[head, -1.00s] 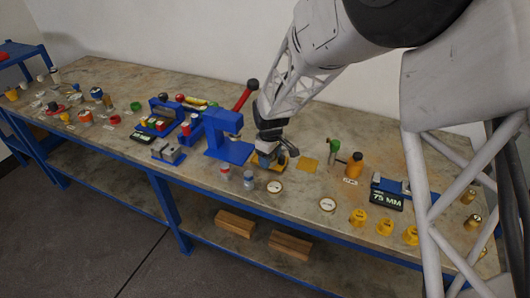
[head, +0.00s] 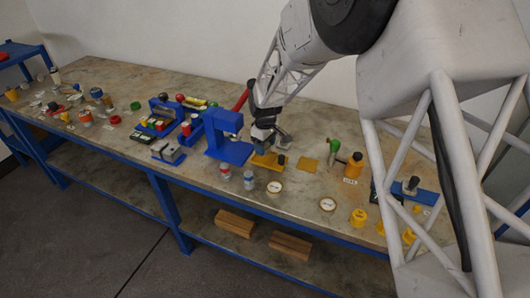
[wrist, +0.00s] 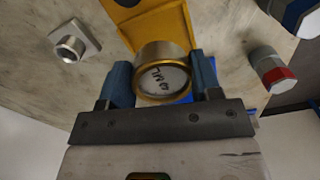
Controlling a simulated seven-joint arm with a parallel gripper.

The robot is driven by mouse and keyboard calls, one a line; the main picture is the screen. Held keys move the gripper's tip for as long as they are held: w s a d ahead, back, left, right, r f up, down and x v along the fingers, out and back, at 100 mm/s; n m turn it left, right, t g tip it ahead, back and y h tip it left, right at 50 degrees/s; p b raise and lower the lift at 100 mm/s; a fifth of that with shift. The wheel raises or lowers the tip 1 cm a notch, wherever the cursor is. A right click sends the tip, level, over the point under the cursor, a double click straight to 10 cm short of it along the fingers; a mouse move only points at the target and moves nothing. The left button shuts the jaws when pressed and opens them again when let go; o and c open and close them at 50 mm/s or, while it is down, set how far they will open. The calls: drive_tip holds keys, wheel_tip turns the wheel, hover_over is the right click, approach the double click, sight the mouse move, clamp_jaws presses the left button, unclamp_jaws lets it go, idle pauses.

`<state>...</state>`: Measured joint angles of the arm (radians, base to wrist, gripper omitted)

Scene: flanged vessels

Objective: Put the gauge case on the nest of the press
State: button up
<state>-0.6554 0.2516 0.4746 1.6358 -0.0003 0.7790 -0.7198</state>
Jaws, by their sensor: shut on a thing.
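In the wrist view, the gauge case (wrist: 161,78), a short metal cylinder with a brass-coloured rim and a pale marked face, sits between the two blue fingers of my gripper (wrist: 162,84). My gripper is shut on it. In the head view, my gripper (head: 263,142) is low over the bench just right of the blue press (head: 228,150), and the case is hidden there. The press has a raised red lever. Its nest cannot be made out clearly. A yellow bracket (wrist: 150,22) lies just beyond the case in the wrist view; in the head view a yellow piece (head: 264,161) shows below my gripper.
Two small cylinders (head: 249,180) stand in front of the press, with a round white dial (head: 275,187) to their right. A blue fixture (head: 165,115) stands left of the press.

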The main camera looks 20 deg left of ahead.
sight(265, 160)
drive_tip(key=shift+f, duration=1.75)
drive_tip(key=shift+f, duration=0.7)
drive_tip(key=o, duration=0.9)
drive_tip(key=shift+s+d+f, duration=0.1)
drive_tip(key=shift+d+f, duration=0.05)
drive_tip(key=shift+f, duration=0.05)
drive_tip(key=shift+o, duration=1)
drive_tip(key=shift+f, duration=0.1)
drive_tip(key=shift+s+f, duration=0.15)
drive_tip(key=shift+s, duration=0.05)
drive_tip(key=r, duration=1.4)
drive_tip(key=shift+w+r, duration=0.1)
drive_tip(key=shift+w, duration=0.2)
